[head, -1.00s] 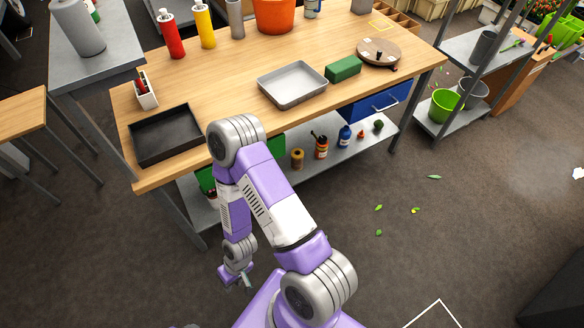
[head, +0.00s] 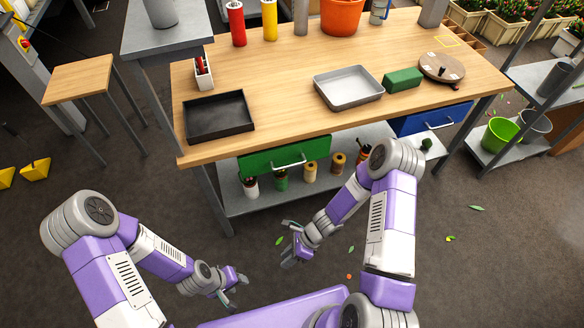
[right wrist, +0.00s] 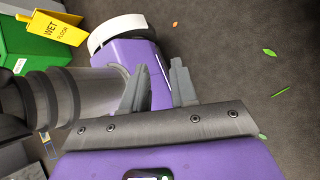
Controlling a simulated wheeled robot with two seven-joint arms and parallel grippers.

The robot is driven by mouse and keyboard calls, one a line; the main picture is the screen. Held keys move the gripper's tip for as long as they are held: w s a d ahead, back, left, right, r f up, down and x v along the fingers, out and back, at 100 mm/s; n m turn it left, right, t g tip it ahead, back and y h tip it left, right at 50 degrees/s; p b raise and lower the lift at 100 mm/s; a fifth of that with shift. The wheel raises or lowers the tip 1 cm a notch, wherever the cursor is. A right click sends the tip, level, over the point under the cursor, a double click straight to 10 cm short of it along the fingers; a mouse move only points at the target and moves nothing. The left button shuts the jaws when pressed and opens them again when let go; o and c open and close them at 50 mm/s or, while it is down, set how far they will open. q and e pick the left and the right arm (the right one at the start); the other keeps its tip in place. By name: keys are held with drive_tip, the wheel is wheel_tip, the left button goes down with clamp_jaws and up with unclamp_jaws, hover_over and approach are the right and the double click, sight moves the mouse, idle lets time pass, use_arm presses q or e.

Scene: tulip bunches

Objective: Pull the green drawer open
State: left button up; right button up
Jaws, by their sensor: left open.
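The green drawer (head: 262,160) hangs under the front left part of the wooden workbench. Its front looks flush with the bench edge, so it appears closed. A pale bar handle (head: 289,163) is on its front. My right gripper (head: 287,244) is below and in front of the drawer, apart from it, low over the floor. In the right wrist view its two fingers (right wrist: 160,80) stand apart with nothing between them. My left gripper (head: 238,291) is open and empty, further left and nearer to me, well away from the handle.
The workbench (head: 290,110) carries a black tray (head: 219,134), a grey tray (head: 348,104) and a green block (head: 403,80). A blue drawer (head: 430,119) is at the right. Jars stand on the lower shelf (head: 240,201). Open floor lies before the bench.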

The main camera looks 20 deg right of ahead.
drive_tip(key=w+m+t+y, duration=0.3)
drive_tip(key=w+m+t, duration=0.1)
drive_tip(key=w+m, duration=0.55)
drive_tip(key=m+t+h+b, duration=0.2)
drive_tip(key=m+t+h, duration=0.2)
drive_tip(key=m+t, duration=1.1)
approach(290, 165)
drive_tip(key=w+r+m+g, duration=0.1)
drive_tip(key=w+m+g, duration=0.2)
drive_tip(key=b+x, duration=0.2)
drive_tip(key=x, duration=0.5)
drive_tip(key=shift+w+a+b, duration=0.15)
drive_tip(key=shift+a+b, duration=0.15)
drive_tip(key=shift+r, duration=0.1)
clamp_jaws()
